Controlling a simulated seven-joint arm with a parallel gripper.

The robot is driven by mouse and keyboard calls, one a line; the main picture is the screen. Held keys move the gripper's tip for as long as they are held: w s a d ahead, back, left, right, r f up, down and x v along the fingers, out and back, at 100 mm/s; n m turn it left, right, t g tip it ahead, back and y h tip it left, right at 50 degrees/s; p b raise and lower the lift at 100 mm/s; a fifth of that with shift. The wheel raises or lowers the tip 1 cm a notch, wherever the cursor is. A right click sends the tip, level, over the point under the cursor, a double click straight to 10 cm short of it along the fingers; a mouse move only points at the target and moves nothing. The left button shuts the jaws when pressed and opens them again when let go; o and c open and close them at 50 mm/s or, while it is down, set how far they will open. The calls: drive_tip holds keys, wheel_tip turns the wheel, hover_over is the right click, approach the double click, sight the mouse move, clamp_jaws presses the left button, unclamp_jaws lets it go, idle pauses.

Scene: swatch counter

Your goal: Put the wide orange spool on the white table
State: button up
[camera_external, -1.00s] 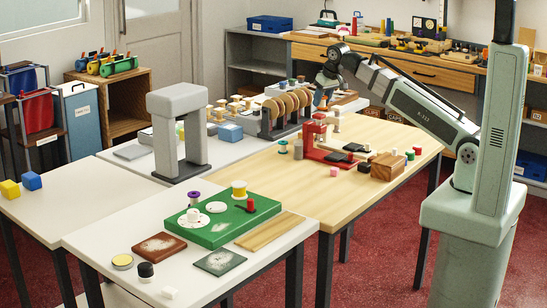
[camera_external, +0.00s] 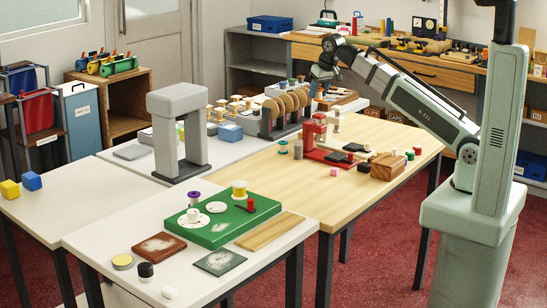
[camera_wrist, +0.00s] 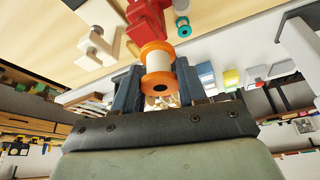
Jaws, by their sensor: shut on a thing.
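The wide orange spool (camera_wrist: 158,66), with orange flanges and a pale core, sits between the two blue-grey fingers of my gripper (camera_wrist: 158,85) in the wrist view. The fingers are shut on it. In the external view my gripper (camera_external: 318,84) is above the far end of the tables, near the row of tan discs; the spool is too small to make out there. White tabletops show at the front (camera_external: 100,237), at the left (camera_external: 75,206) and behind the grey arch (camera_external: 222,152).
A grey arch (camera_external: 178,100) stands tall at the left-centre. A green board (camera_external: 215,232) with several spools lies on the front white top. A red stand (camera_external: 312,140) and wooden block (camera_external: 387,167) occupy the wooden table (camera_external: 290,195). The left white top is mostly bare beside two cubes (camera_external: 31,181).

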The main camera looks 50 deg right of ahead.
drive_tip(key=shift+w+r, duration=0.1)
drive_tip(key=shift+r, duration=0.85)
drive_tip(key=s+d+n+g+y, duration=0.15)
drive_tip(key=s+d+n, duration=0.35)
drive_tip(key=d, duration=0.8)
drive_tip(key=s+d+n+t+y, duration=0.1)
drive_tip(key=s+d+n+y, duration=0.2)
drive_tip(key=d+n, duration=0.65)
drive_tip(key=shift+s+d+f+m+g, duration=0.1)
drive_tip(key=shift+d+f+m, duration=0.3)
drive_tip(key=shift+f, duration=3.8)
drive_tip(key=shift+s+d+f+m+g, duration=0.15)
drive_tip(key=shift+d+f+m, duration=0.25)
drive_tip(key=shift+f, duration=3.75)
drive_tip(key=shift+s+d+f+m+g, duration=0.1)
drive_tip(key=shift+d+f+m, duration=0.25)
drive_tip(key=shift+f, duration=3.85)
drive_tip(key=shift+d, duration=0.1)
drive_tip(key=o, duration=1.1)
drive_tip(key=shift+f, duration=0.1)
